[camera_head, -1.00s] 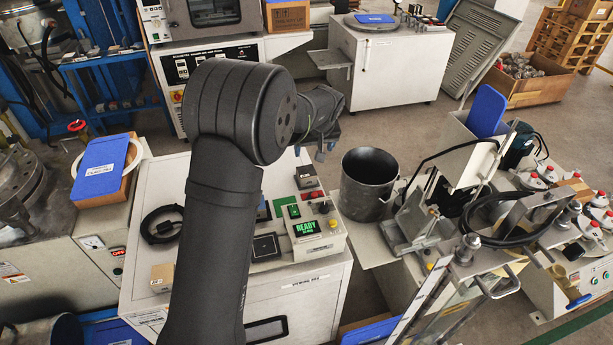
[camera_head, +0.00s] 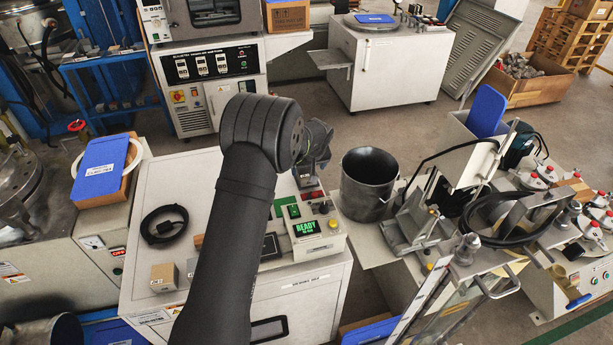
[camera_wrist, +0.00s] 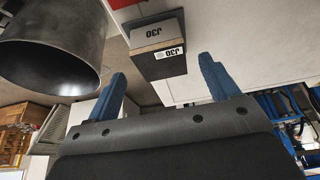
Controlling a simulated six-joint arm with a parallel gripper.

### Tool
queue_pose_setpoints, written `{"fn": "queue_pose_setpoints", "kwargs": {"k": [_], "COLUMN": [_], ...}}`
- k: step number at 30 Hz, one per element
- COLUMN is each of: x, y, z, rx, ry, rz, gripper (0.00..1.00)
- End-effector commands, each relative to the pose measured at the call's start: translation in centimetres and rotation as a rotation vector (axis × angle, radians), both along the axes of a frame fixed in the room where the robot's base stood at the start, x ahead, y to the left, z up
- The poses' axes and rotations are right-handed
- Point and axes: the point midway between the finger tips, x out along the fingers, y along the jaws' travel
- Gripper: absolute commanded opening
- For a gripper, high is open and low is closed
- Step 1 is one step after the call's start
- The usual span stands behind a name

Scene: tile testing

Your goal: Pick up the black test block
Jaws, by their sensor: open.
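A dark block (camera_wrist: 158,65) with a lighter band and a white label reading J30 shows in the wrist view, near the top middle. It sits at the edge of a pale surface. My gripper (camera_wrist: 162,86) has its two blue fingers spread wide, with nothing between them. The block lies beyond the fingertips, roughly in line with the gap between them. In the head view my wrist is above the back right of the white cabinet (camera_head: 150,190) and largely hides the block there. The fingertips cannot be made out in that view.
A grey metal bucket (camera_head: 367,190) stands right of the cabinet and looms at upper left in the wrist view (camera_wrist: 60,55). A control box with a green READY display (camera_head: 306,228) sits in front of my wrist. A small block (camera_head: 163,277) and a coiled black cable (camera_head: 165,224) lie at left.

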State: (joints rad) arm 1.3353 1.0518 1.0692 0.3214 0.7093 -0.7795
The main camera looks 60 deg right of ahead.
Motion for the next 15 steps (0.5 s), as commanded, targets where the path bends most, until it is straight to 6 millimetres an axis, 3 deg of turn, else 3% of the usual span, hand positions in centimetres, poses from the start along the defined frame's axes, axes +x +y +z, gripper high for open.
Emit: {"fn": "queue_pose_setpoints", "kwargs": {"k": [6,15], "x": [1.1,1.4], "y": [-0.7,-1.0], "z": [-2.9,-3.8], "rx": [0.001,0.0], "ry": [0.0,-0.001], "rz": [0.0,0.0], "gripper": [0.8,0.8]}}
